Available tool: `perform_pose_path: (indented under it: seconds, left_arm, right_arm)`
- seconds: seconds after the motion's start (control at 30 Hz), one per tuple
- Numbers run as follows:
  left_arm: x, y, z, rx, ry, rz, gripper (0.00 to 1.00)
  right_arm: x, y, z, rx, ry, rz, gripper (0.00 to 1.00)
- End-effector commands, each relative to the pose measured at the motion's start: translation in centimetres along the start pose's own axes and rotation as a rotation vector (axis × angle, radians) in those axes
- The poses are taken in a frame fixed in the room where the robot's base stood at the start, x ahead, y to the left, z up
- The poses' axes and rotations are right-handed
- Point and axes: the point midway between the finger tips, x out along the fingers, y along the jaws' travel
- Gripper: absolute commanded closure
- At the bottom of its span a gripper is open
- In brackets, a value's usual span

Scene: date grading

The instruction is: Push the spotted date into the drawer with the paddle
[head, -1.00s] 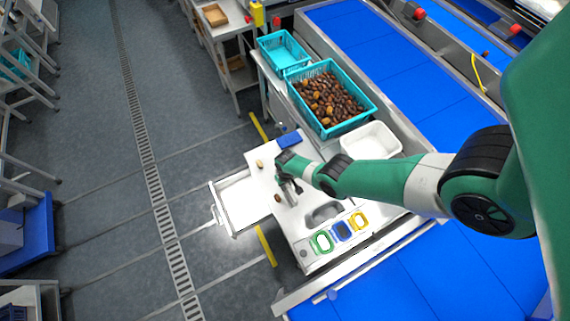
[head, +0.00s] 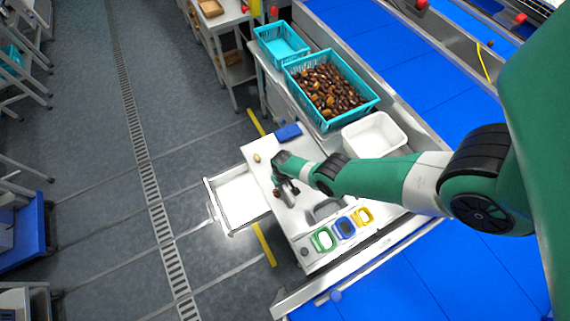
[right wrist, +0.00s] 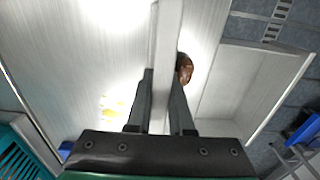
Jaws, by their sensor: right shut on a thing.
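A brown date (head: 275,192) lies on the white table top (head: 289,222), near the edge on the open drawer's side. It also shows in the right wrist view (right wrist: 184,68), close beside the paddle; spots on it are too small to tell. My right gripper (head: 288,190) is shut on the paddle (right wrist: 165,50), a pale narrow bar between its fingers, low over the table. I cannot tell whether paddle and date touch. The open white drawer (head: 240,204) stands left of the table in the head view and right in the wrist view (right wrist: 250,85). My left gripper is not in view.
A white tub (head: 374,135) and a teal crate of dates (head: 329,92) stand behind.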

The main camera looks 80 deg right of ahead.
Motion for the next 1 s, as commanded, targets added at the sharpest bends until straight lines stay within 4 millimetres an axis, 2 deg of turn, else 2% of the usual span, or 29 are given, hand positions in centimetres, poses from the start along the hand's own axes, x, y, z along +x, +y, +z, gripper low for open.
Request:
perform_pose_path:
  seconds: [0.93, 1.0]
  left_arm:
    - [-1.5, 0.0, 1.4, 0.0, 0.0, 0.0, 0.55]
    - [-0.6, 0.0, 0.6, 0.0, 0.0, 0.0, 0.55]
  right_arm:
    - [0.0, -6.8, 0.0, -0.002, 0.001, 0.0, 1.0]
    - [-1.1, -6.6, 0.0, 0.0, 0.0, 0.0, 1.0]
